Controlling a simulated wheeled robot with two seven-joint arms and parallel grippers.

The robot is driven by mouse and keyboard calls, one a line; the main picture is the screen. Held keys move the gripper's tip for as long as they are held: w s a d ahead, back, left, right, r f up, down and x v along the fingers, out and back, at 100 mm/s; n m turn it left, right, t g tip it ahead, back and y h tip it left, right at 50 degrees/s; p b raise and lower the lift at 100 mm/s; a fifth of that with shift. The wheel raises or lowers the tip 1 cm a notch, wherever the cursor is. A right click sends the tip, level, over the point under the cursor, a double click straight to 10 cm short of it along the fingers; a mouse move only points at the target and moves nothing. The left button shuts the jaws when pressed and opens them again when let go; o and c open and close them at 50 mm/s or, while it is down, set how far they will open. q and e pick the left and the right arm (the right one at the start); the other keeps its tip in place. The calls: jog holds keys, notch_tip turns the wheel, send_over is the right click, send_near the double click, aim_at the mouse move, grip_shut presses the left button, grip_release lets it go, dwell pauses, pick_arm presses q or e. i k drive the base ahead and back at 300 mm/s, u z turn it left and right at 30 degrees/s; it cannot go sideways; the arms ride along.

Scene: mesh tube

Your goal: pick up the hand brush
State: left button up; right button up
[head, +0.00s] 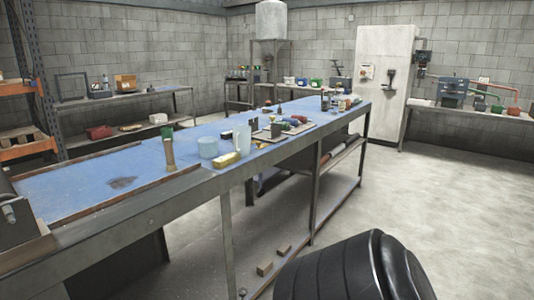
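I cannot surely tell which thing is the hand brush. An upright brown piece with a green top (169,150) stands near the front edge of the long blue-topped workbench (75,188), and it may be a brush. A yellowish block-like thing (227,160) lies to its right by the bench edge, too small to make out. Neither of my grippers is in view.
A pale blue cup (208,147) and a whitish container (242,138) stand near the yellowish thing. Several small items crowd the bench's far half. Shelves under the bench hold small blocks (265,268). Concrete floor (440,200) is open on the right.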

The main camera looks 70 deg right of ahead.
aim_at(171, 166)
jog(key=z, duration=2.3)
